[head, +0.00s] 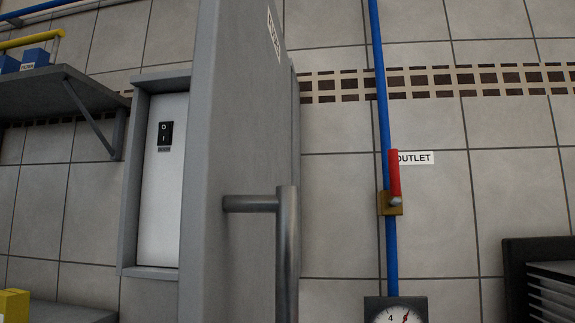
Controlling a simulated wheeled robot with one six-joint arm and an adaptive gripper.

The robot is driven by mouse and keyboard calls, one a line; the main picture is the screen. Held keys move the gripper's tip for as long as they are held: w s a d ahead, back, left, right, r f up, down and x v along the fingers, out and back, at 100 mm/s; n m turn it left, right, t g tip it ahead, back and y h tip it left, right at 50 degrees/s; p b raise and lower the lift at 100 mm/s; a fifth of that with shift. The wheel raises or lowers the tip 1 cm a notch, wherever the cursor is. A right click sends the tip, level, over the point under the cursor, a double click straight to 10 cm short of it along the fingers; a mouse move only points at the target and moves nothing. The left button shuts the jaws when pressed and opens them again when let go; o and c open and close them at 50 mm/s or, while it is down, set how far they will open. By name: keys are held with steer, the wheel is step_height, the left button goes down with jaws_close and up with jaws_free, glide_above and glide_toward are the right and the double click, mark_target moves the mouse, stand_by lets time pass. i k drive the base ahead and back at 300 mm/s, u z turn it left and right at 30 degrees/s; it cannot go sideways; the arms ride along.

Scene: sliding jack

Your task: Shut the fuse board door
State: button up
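The grey fuse board door (238,120) stands open, swung out from the wall towards me, and fills the middle of the head view nearly edge-on. A metal bar handle (287,250) sticks out from its right face. A white label is partly visible near the top of that face. Left of the door, the fuse board (163,215) shows a white panel in a grey frame with a black rocker switch (165,134). The door hides the right part of the board. My gripper is not in view.
A blue pipe (380,90) with a red-handled valve (394,175) and an OUTLET label runs down the wall at right, with a gauge (396,312) below. A grey shelf (60,90) with blue boxes is at left. A dark slatted unit (540,280) stands at lower right.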

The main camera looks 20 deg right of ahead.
mark_target(238, 259)
steer(key=z, duration=0.95)
steer(key=k, duration=1.25)
steer(key=u, duration=1.1)
